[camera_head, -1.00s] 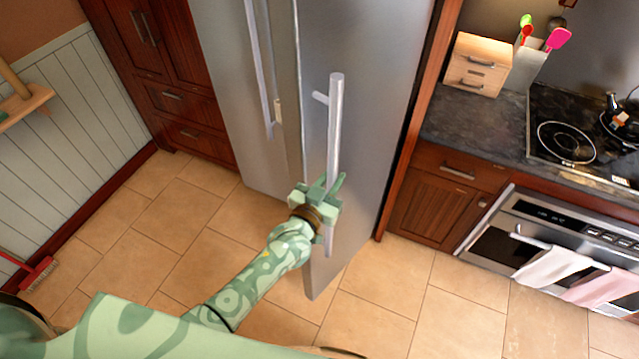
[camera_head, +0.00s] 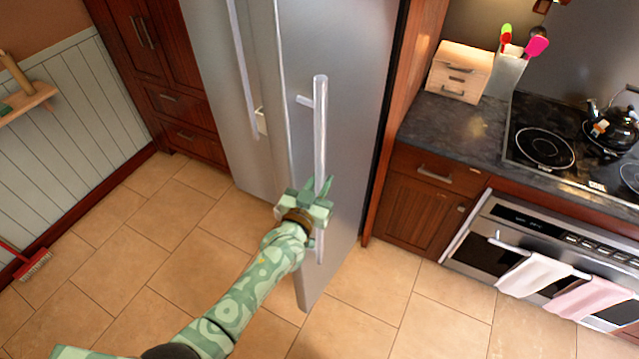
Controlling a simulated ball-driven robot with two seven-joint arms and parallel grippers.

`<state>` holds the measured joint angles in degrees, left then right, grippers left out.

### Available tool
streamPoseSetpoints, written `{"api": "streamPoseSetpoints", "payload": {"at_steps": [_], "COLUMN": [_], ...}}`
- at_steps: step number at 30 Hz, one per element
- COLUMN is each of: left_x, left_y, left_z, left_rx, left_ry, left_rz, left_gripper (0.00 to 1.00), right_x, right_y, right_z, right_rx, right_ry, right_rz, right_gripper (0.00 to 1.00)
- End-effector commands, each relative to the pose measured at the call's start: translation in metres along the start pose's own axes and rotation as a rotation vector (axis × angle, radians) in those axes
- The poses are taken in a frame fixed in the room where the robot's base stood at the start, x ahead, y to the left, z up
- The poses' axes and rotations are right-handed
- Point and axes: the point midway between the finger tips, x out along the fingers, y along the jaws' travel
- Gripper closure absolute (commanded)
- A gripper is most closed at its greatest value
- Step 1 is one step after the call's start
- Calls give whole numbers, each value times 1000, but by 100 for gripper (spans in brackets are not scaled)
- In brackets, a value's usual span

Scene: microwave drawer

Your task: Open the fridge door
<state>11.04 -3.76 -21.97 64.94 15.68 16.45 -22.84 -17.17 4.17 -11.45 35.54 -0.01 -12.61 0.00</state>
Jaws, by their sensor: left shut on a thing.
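The steel fridge has two tall doors side by side. Its right door (camera_head: 355,130) stands ajar, its left edge swung out toward me past the left door (camera_head: 215,90). The right door's vertical bar handle (camera_head: 320,130) is in the middle of the view. My left gripper (camera_head: 318,203) is shut on the lower part of this handle, and its fingers hide that part. The left door's handle (camera_head: 243,70) is free. My right gripper is not in view.
Dark wood cabinets (camera_head: 185,100) stand left of the fridge. At right are a counter (camera_head: 450,130), a cooktop (camera_head: 545,145) and an oven (camera_head: 520,235) with two towels. A red broom (camera_head: 30,262) lies at far left. The tiled floor (camera_head: 150,250) before the fridge is clear.

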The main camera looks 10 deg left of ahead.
Motion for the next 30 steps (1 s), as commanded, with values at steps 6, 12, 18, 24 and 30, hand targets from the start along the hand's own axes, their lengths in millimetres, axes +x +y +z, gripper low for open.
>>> {"api": "streamPoseSetpoints", "payload": {"at_steps": [6,12,18,24,30], "left_x": [1,0,-10,-56,-111], "left_y": [-1,0,0,0,0], "left_z": [-3,-1,0,0,1], "left_rx": [-3,-2,-2,-1,-2], "left_ry": [7,4,1,0,0], "left_rz": [-2,-1,-1,-1,0], "left_gripper": [59,59,59,59,59], "right_x": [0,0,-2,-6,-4], "right_y": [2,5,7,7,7], "right_z": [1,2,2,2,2], "right_rx": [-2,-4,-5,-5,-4], "right_ry": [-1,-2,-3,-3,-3], "right_rz": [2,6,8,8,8], "right_gripper": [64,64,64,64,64]}}
